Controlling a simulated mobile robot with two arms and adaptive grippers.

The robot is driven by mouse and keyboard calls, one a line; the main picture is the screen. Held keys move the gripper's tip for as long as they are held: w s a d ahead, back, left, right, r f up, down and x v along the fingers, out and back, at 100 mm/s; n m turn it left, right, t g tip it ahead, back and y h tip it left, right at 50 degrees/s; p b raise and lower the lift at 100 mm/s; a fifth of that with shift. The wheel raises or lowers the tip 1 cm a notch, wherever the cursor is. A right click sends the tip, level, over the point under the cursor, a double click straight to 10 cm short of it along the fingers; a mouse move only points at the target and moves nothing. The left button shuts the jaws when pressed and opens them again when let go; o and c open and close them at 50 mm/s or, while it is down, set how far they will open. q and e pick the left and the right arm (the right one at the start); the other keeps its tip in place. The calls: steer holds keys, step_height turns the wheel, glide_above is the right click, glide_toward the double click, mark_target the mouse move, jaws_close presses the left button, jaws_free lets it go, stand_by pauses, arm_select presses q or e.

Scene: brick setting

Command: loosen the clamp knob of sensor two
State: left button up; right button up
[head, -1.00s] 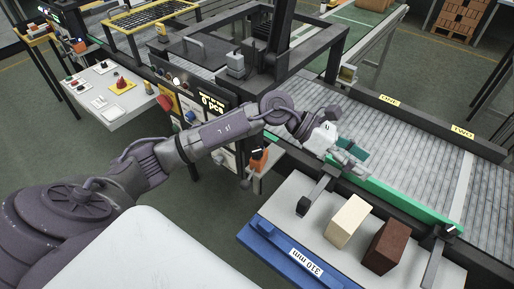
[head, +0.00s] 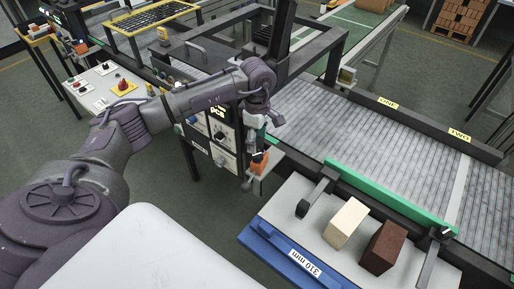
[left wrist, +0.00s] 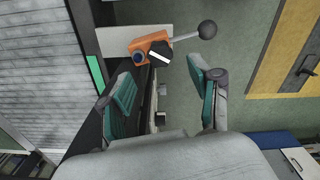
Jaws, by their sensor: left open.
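My left gripper (head: 257,138) points down over the near edge of the conveyor, beside the control panel. In the left wrist view its two fingers (left wrist: 165,92) are apart with nothing between them. Ahead of the fingertips is an orange block (left wrist: 150,47) with a grey rod ending in a dark ball (left wrist: 207,29). The orange block also shows just below the gripper in the head view (head: 260,163). I cannot tell which part is sensor two's clamp knob. A yellow label reading "TWO" (head: 460,134) is on the conveyor's far rail. My right gripper is out of view.
A roller conveyor (head: 395,150) with a green guide strip (head: 390,196) runs right. A cream block (head: 345,222) and a brown block (head: 383,248) stand on the near shelf between black brackets. The control panel (head: 223,138) is close to my left arm.

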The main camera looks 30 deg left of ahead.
mark_target(257, 154)
arm_select(q)
step_height(257, 154, down, 6)
steer(key=shift+r+p, duration=0.1)
steer(key=shift+p, duration=0.6)
steer(key=c, duration=1.1)
